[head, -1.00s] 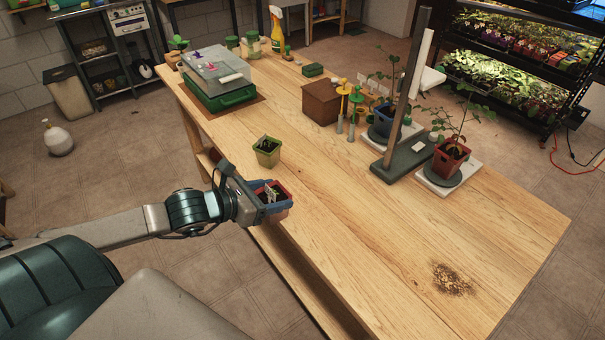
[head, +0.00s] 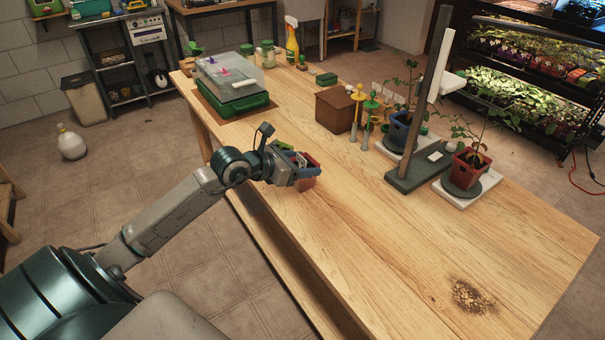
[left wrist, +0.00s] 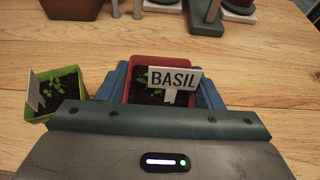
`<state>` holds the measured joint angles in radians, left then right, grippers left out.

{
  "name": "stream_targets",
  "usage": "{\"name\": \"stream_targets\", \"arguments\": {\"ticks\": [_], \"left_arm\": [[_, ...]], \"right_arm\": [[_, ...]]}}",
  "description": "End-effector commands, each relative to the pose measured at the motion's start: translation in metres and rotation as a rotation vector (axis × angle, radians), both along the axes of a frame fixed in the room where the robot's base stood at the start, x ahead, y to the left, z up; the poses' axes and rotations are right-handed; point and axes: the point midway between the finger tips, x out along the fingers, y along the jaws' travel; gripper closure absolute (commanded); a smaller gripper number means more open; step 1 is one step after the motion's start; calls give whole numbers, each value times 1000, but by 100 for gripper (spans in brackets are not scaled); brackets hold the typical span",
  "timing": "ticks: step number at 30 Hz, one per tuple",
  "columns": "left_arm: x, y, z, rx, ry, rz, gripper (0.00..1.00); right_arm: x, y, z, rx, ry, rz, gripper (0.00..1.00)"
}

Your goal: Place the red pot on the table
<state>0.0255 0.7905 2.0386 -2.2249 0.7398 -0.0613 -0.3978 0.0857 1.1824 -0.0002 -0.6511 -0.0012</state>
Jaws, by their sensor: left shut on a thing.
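My left gripper (head: 300,172) is shut on a small red pot (head: 307,181) near the table's left edge. In the left wrist view the red pot (left wrist: 140,67) sits between blue fingers and holds dark soil, seedlings and a white BASIL label (left wrist: 174,78). I cannot tell whether its base touches the wooden table (head: 370,220). A green pot (left wrist: 55,92) with seedlings and a label stands on the table to the left of the gripper in the left wrist view. In the head view my gripper mostly hides it. My right gripper is not in view.
A green case with a clear lid (head: 232,92) stands at the far left of the table. A brown box (head: 337,110), a dark stand with a post (head: 418,170) and a larger potted plant (head: 470,167) stand further right. The table's front right is clear except for a dark stain (head: 470,297).

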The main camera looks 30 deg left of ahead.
Motion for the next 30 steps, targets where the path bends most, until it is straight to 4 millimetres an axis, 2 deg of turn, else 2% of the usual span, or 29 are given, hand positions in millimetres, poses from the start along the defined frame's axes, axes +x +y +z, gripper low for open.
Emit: {"name": "stream_targets", "arguments": {"ticks": [2,10,23,24,27,30], "left_arm": [[4,0,0,-2,-1,-1,66],[3,0,-33,-2,1,0,66],[3,1,-38,-1,-1,-1,66],[3,1,-39,0,0,-1,38],[3,1,-38,0,0,0,19],[3,1,-38,0,0,0,18]], "right_arm": [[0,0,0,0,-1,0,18],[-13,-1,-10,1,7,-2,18],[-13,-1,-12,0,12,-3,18],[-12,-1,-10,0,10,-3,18],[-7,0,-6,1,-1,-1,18],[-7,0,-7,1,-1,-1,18]]}}
